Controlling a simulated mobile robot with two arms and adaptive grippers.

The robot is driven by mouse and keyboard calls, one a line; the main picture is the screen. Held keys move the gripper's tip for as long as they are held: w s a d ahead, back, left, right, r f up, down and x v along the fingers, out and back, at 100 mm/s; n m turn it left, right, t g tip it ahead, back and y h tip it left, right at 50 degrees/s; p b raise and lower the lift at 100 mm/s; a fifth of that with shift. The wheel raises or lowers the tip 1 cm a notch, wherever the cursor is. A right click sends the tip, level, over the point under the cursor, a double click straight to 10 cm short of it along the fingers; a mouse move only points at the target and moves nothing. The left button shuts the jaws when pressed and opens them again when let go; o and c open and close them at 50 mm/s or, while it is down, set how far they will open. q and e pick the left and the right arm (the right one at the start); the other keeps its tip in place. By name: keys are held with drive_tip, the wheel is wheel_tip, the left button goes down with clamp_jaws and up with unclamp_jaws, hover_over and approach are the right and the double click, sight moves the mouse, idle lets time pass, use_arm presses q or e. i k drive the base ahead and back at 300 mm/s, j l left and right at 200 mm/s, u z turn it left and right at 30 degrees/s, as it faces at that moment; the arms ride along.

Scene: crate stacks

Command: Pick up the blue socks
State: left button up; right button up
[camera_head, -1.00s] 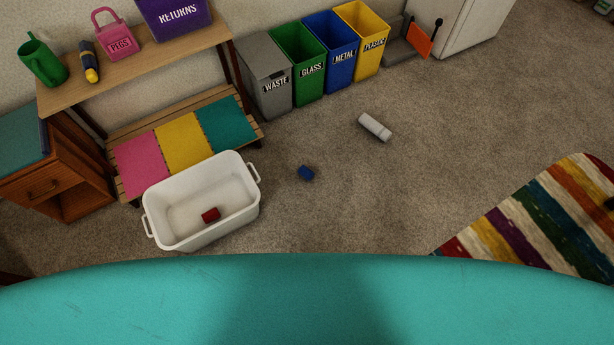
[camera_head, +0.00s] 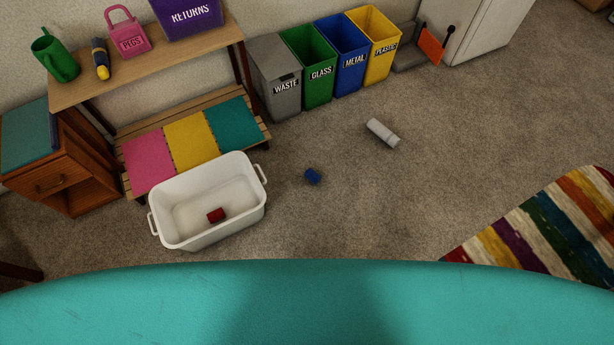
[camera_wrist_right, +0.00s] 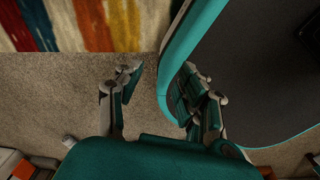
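The blue socks (camera_head: 312,176) show in the head view as a small dark blue bundle on the carpet, just right of the white tub (camera_head: 172,233). Nothing touches them. My right gripper (camera_wrist_right: 158,78) shows in the right wrist view, with its two fingers apart and nothing between them. It is over the carpet beside my own teal body, and the socks are not visible there. My left gripper is in neither view.
A red bundle (camera_head: 216,215) lies in the tub. A grey-white cylinder (camera_head: 383,132) lies on the carpet. Labelled bins, including the grey waste bin (camera_head: 274,88), line the wall. A low slatted bench (camera_head: 131,186) stands behind the tub. A striped rug (camera_head: 560,225) is at right. Carpet between is clear.

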sight(313, 178)
drive_tip(key=i+l+u, duration=0.1)
drive_tip(key=u, duration=0.35)
drive_tip(key=l+u, duration=0.15)
drive_tip(key=u, duration=0.35)
drive_tip(key=i+l+u, duration=0.1)
drive_tip(key=u, duration=0.35)
drive_tip(key=l+u, duration=0.25)
drive_tip(key=u, duration=0.2)
